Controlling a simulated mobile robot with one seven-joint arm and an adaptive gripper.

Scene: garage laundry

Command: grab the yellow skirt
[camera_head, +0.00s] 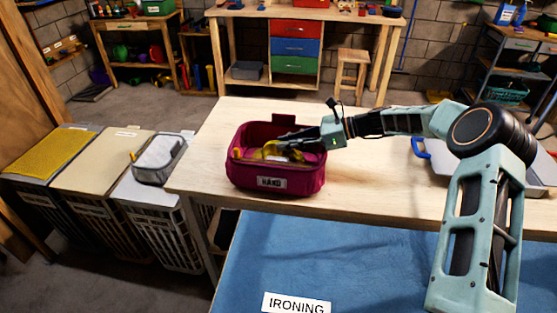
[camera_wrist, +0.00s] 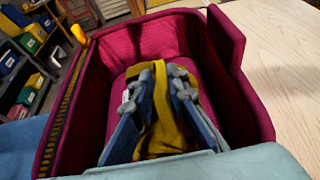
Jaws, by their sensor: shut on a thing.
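The yellow skirt (camera_head: 262,152) is a crumpled yellow cloth inside the magenta basket (camera_head: 258,183), which stands on the wooden table and has a label on its front. My gripper (camera_head: 284,151) reaches into the basket from the right. In the wrist view, my gripper (camera_wrist: 157,90) has its two fingers on either side of the yellow skirt (camera_wrist: 160,125) and is shut on it. The basket (camera_wrist: 222,95) surrounds the fingers. The fingers hide part of the skirt, and its lower part is hard to make out.
The wooden table (camera_head: 215,150) is bare left of the basket. A blue ironing surface (camera_head: 350,260) lies in front. Lidded hampers stand at left, one bearing a grey bin (camera_head: 160,160). A grey tray (camera_head: 440,172) with a blue handle sits at right, behind my arm.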

